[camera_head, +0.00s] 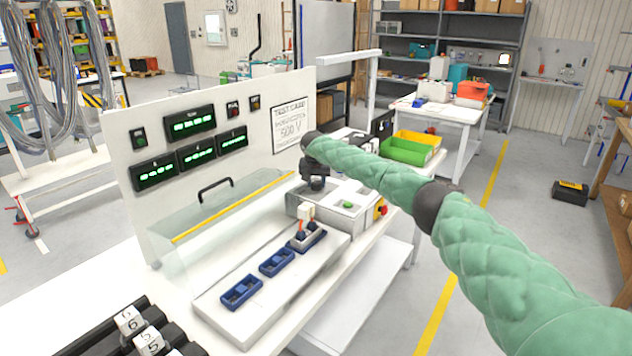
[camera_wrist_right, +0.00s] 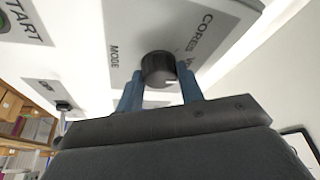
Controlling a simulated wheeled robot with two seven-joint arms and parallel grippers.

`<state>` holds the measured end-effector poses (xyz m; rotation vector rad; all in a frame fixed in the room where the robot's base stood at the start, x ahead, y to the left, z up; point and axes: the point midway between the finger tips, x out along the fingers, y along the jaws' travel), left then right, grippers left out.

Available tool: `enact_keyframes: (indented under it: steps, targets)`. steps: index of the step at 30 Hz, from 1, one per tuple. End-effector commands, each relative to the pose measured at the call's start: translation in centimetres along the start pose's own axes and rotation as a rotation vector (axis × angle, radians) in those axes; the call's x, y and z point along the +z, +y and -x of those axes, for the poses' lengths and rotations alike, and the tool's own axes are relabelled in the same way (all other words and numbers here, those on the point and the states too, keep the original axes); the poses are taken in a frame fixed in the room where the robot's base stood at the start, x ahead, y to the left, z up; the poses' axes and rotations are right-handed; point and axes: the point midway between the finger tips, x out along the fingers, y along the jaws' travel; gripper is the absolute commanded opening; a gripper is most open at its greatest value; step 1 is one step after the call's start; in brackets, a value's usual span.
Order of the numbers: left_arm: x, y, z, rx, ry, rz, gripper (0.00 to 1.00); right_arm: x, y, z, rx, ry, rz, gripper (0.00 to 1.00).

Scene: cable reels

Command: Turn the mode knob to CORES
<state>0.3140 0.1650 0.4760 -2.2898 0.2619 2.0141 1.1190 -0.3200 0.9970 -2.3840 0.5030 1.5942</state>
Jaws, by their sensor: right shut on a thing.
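The black mode knob (camera_wrist_right: 158,68) shows in the right wrist view, on a grey panel with the words MODE and CORES beside it. A small light mark shows on the knob's near edge. My right gripper (camera_wrist_right: 160,82) has its two blue fingers on either side of the knob and is shut on it. In the head view my right arm, in a green quilted sleeve, reaches to the grey control box (camera_head: 353,222); its gripper (camera_head: 314,186) is small there and the knob is hidden. My left gripper is not in view.
A green START button (camera_wrist_right: 18,22) lies on the same panel. A white bench carries a plate with blue holders (camera_head: 241,291), a clear guard with a black handle (camera_head: 215,188), and a display panel (camera_head: 255,140). A red-and-yellow stop button (camera_head: 381,210) sits on the box's right side.

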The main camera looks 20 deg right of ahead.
Motion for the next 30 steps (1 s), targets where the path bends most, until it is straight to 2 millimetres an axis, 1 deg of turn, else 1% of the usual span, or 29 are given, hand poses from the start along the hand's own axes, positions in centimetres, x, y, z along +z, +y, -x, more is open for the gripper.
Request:
enact_keyframes:
  steps: [1, 6, 9, 15, 23, 26, 30]
  targets:
    - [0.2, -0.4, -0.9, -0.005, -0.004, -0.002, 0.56, 0.1, 0.0, 0.0, -0.010, -0.003, 0.018, 0.14]
    - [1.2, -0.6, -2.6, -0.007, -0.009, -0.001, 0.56, 0.1, 0.0, 0.0, -0.047, -0.003, 0.103, 0.14]
    - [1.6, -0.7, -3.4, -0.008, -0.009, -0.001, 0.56, 0.1, 0.1, 0.0, -0.069, -0.002, 0.158, 0.14]
    - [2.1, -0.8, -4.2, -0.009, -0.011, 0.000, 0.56, 0.1, 0.2, -0.1, -0.122, -0.002, 0.287, 0.14]
    - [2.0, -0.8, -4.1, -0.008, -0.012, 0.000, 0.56, 0.0, 0.3, -0.2, -0.215, -0.001, 0.510, 0.14]
    - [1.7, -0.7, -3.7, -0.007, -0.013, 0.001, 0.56, -0.1, 0.3, -0.2, -0.249, -0.001, 0.591, 0.14]
    - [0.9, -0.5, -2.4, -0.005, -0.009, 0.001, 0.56, -0.1, 0.4, -0.2, -0.289, 0.000, 0.690, 0.14]
